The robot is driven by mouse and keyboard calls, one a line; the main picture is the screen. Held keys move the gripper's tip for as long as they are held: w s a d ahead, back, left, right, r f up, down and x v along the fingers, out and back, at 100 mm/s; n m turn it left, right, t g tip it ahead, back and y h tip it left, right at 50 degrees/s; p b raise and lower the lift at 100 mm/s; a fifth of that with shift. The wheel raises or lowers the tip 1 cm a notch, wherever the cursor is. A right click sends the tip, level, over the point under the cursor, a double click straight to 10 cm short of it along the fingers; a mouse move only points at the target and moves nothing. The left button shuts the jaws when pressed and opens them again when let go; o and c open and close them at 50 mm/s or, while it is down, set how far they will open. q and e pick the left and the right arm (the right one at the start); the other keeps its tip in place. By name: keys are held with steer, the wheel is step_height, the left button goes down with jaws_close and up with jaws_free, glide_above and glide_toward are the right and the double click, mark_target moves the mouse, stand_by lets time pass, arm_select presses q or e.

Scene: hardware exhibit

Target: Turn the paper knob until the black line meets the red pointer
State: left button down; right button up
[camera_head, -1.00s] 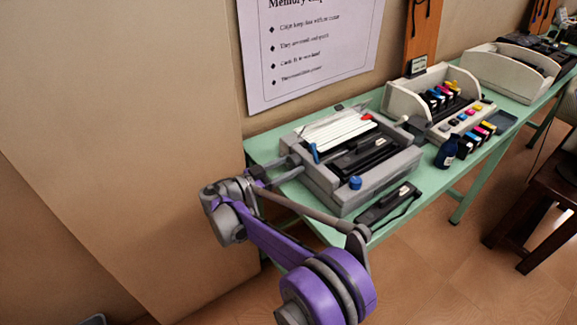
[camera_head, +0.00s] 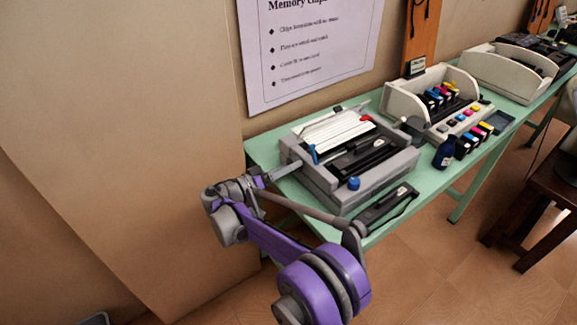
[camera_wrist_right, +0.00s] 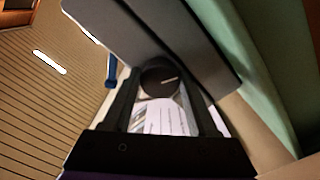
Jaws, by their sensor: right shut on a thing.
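The printer (camera_head: 345,200) is a grey box on the green table, with white lined paper (camera_head: 336,130) at its back. My right gripper (camera_head: 282,171) reaches its left side. In the right wrist view my two dark fingers (camera_wrist_right: 161,84) are shut on a dark round knob (camera_wrist_right: 158,76) with a short light mark on its face. The knob is hidden in the head view. A small red part (camera_head: 367,118) is on the printer's back right; I cannot tell whether it is the pointer. No black line can be made out. My left gripper is out of view.
A blue lever (camera_head: 313,153) stands close to my right gripper, and a blue knob (camera_head: 354,183) is at the printer's front. A black cartridge (camera_head: 386,207) lies in front. A beige printer (camera_head: 392,101) and a blue bottle (camera_head: 445,152) stand to the right.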

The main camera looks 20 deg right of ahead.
steer(key=n, duration=0.5)
steer(key=shift+n, duration=0.3)
steer(key=n, duration=0.4)
steer(key=shift+r+n, duration=0.1)
steer(key=shift+n, duration=0.2)
steer(key=o, duration=1.4)
steer(key=shift+a, duration=0.1)
steer(key=v, duration=1)
steer(key=shift+s+a+p, duration=0.15)
steer(key=shift+a+p, duration=0.15)
steer(key=shift+p, duration=0.05)
